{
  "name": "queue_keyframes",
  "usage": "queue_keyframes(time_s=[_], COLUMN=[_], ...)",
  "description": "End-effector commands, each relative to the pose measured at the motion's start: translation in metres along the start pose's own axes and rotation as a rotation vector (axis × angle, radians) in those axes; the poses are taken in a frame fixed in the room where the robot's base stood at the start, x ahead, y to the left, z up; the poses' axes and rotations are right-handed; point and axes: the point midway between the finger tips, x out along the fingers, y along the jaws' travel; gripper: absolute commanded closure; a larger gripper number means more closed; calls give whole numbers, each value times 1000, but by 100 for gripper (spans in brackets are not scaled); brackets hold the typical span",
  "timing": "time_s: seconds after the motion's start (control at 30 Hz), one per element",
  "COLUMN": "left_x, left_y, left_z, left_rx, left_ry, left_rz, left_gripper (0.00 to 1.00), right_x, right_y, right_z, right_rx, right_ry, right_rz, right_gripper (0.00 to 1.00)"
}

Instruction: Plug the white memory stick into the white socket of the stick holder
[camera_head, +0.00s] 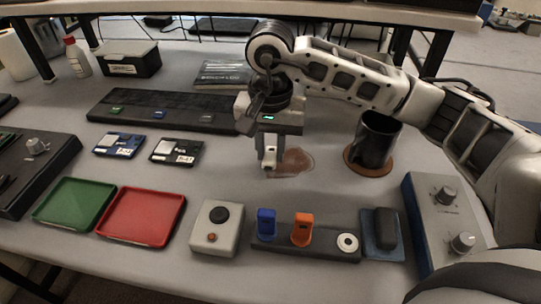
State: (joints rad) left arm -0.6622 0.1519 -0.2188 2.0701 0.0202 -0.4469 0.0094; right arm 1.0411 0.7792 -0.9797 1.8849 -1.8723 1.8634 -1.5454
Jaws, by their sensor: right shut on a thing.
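A long black holder (140,106) lies at the back left, with small green, blue and whitish-grey inserts or sockets along its front part. The whitish one (207,118) is at its right end. My right gripper (269,164) points down over the table, to the right of the holder and nearer to me. It is shut on a small pale thing between its fingertips, probably the white memory stick; the fingers hide most of it. It is apart from the holder. My left gripper is not in view.
A reddish-brown patch (294,162) lies beside the right gripper. A black mug (375,139) stands right on a brown coaster. In front are green (75,204) and red (141,216) trays, a button box (217,228) and a dark rack (280,246) with blue and orange pieces.

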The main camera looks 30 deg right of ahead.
Motion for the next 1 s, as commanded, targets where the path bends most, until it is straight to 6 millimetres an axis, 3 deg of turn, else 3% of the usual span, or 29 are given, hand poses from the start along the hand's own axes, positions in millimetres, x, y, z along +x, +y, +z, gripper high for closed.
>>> queue_keyframes(time_s=[0.07,0.4,0.7,1.0], left_x=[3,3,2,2], left_y=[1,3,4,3], left_z=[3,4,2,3], left_rx=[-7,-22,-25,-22], left_ry=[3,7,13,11], left_rz=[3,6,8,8], left_gripper=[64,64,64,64], right_x=[-13,-76,-99,-108], right_y=[0,31,58,70], right_z=[1,52,99,119], right_rx=[-1,-4,-2,0], right_ry=[5,7,5,1], right_rz=[-5,-3,-3,-1], right_gripper=[98,98,98,98])
